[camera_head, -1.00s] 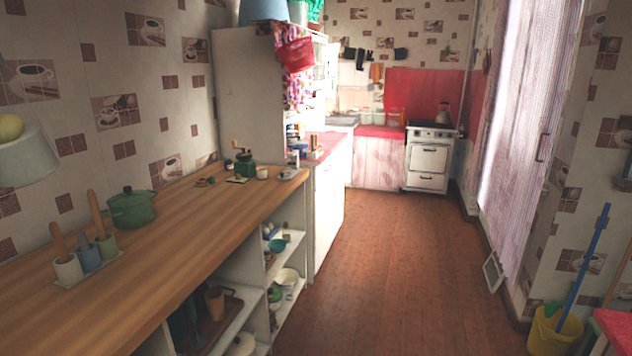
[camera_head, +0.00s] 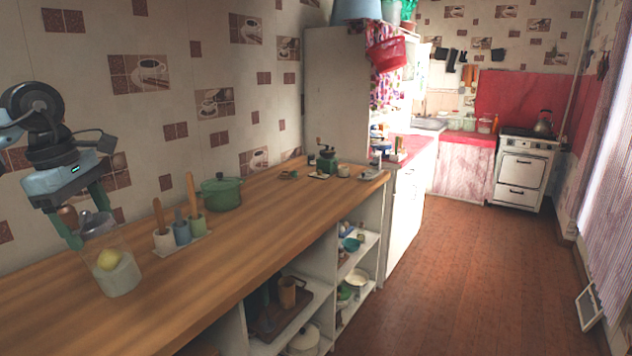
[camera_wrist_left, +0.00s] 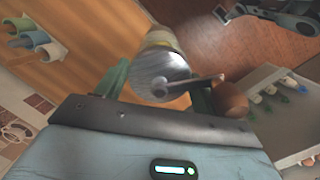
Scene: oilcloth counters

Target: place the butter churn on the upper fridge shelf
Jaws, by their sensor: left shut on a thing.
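The butter churn (camera_head: 122,274) is a clear glass jar with a pale filling, a yellow lump inside and a grey metal lid. It is upright or nearly so, in front of the wooden counter's left part in the head view. My left gripper (camera_head: 84,226) is shut on its top. In the left wrist view the churn's metal lid and crank (camera_wrist_left: 164,72) lie between the fingers of the left gripper (camera_wrist_left: 158,88). I cannot tell whether the churn touches the counter. The upper fridge shelf is not recognisable.
The wooden counter (camera_head: 225,262) carries a cup holder (camera_head: 181,243) with utensils, a green pot (camera_head: 221,193) and a coffee grinder (camera_head: 327,158). A tall off-white cabinet (camera_head: 335,95) stands at its far end. Open shelves are below.

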